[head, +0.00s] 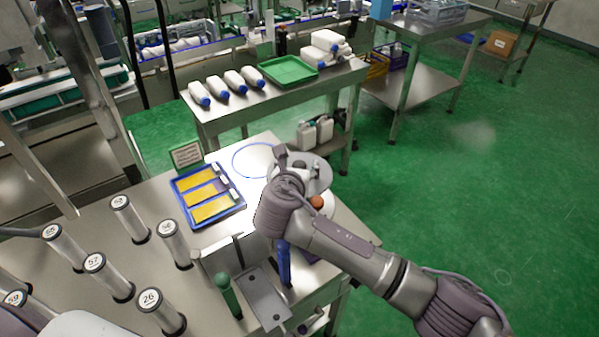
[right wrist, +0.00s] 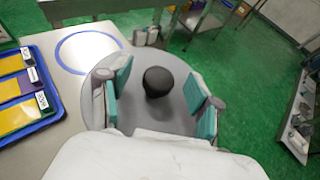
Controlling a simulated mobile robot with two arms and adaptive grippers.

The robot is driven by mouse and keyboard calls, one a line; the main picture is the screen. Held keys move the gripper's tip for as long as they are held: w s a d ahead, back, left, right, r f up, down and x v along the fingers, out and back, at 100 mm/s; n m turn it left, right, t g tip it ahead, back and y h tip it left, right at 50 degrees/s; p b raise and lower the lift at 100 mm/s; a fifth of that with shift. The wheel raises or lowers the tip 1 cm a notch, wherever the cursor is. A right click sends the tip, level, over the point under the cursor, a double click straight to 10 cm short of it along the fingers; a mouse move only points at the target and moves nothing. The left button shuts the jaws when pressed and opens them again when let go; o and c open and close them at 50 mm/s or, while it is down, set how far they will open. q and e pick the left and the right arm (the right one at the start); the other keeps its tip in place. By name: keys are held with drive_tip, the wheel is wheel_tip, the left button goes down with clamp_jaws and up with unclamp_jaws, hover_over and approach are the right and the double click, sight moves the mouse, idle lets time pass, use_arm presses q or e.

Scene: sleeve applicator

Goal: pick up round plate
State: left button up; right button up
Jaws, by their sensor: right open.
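The round plate (head: 322,168) is a flat grey disc at the right end of the steel table, partly hidden by my right gripper in the head view. In the right wrist view the plate (right wrist: 165,117) has a dark round knob (right wrist: 158,81) standing on it. My right gripper (head: 296,165) is over the plate. In the right wrist view its teal-padded fingers (right wrist: 158,88) are open, one on each side of the knob and apart from it. My left gripper is not in view.
A blue ring marking (head: 254,160) lies on the clear tabletop beside the plate. A blue tray (head: 240,207) with yellow pieces is to its left. Several numbered clear cylinders (head: 129,218) stand at the left. A side table (head: 290,100) with white bottles stands behind.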

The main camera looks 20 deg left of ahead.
clamp_jaws()
drive_tip(key=shift+r, duration=0.1)
